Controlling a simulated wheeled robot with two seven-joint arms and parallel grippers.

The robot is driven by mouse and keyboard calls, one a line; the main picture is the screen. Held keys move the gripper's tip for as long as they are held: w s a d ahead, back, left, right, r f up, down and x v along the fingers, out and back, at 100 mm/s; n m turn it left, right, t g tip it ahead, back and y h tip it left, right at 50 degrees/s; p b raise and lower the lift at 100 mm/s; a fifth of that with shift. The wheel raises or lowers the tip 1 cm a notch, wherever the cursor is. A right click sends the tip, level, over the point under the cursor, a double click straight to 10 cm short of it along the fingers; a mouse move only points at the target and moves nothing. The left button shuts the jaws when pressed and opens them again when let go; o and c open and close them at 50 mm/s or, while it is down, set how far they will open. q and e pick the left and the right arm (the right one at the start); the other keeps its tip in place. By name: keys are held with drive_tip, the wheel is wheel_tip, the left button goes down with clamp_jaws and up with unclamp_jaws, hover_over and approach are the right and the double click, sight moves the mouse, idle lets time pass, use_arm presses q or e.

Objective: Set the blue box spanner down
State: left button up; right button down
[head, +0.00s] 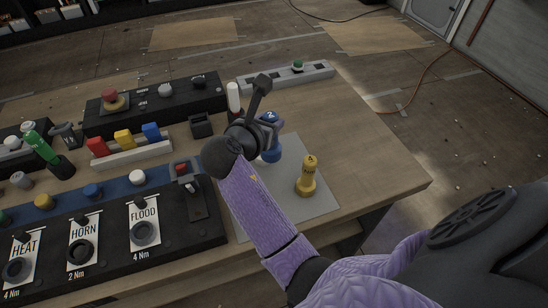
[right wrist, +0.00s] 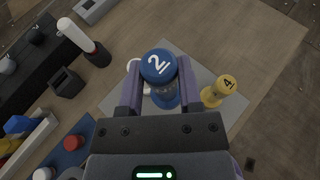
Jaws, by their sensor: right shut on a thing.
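The blue box spanner (head: 271,154), marked 2 on its top, stands upright between the fingers of my right gripper (head: 266,132). In the right wrist view both fingers close on the blue spanner (right wrist: 158,68) from its two sides. It is over the grey mat (head: 297,207), near the mat's far part. I cannot tell whether its base touches the mat. The yellow box spanner (head: 307,177), marked 4, stands upright on the mat, to the right and nearer; it also shows in the right wrist view (right wrist: 218,92). My left gripper is not in view.
The black panel (head: 105,248) labelled HEAT, HORN and FLOOD lies left of the mat. A small black holder (head: 201,125) and a white-handled tool (head: 233,98) stand behind it. A grey strip with a green button (head: 297,66) lies at the back. The wooden bench (head: 375,165) is clear on the right.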

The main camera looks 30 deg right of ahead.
sight(267, 157)
wheel_tip(267, 157, down, 10)
drive_tip(key=b, duration=0.5)
drive_tip(key=shift+f, duration=0.15)
drive_tip(key=shift+r, duration=0.2)
drive_tip(key=shift+c, duration=1.4)
unclamp_jaws()
drive_tip(key=shift+f, duration=0.1)
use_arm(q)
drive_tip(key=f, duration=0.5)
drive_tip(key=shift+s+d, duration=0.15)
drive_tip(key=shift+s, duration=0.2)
